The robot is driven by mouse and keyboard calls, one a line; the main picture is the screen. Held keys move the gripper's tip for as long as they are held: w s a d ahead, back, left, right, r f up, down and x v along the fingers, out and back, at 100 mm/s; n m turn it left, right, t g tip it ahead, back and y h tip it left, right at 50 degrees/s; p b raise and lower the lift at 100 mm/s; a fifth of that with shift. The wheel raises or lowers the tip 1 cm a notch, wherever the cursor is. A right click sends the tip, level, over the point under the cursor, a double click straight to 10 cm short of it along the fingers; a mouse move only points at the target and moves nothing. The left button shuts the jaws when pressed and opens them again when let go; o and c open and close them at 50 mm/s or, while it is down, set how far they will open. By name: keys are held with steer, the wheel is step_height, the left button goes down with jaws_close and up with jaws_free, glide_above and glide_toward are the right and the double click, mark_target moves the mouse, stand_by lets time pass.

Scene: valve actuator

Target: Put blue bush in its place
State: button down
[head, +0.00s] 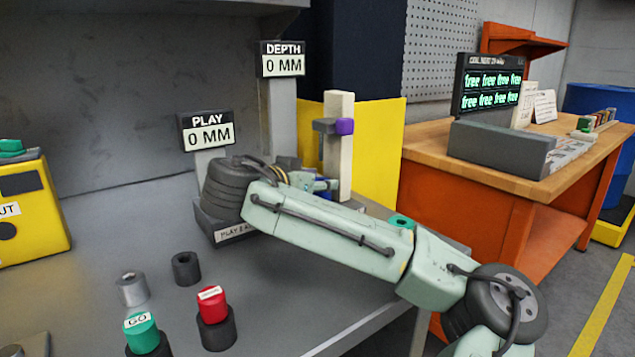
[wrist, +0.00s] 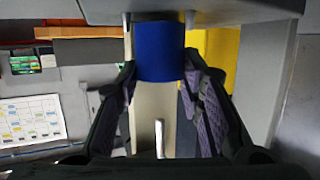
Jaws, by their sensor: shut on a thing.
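The blue bush (wrist: 158,50) is a plain blue cylinder at the top middle of the wrist view. My gripper (wrist: 158,70) is shut on it, with a purple-padded finger on each side. The top of the bush meets a grey part above it; I cannot tell whether they touch. In the head view my gripper (head: 322,185) is beside the grey DEPTH post (head: 283,115), in front of a cream upright. My arm hides part of this spot, and the bush cannot be told clearly there.
A PLAY sign (head: 207,132) stands left of my wrist. The cream upright (head: 340,150) carries a purple piece (head: 345,126). Red (head: 212,303) and green GO (head: 141,333) buttons and small grey cylinders stand on the front of the bench. An orange workbench (head: 465,195) stands right.

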steer(key=shift+f, duration=0.25)
steer(key=shift+f, duration=0.2)
steer(key=c, duration=1.1)
jaws_free()
steer(key=shift+r, duration=0.1)
steer(key=shift+r, duration=0.25)
steer(key=b+v, duration=0.2)
steer(key=v, duration=1)
steer(key=shift+s+f, duration=0.1)
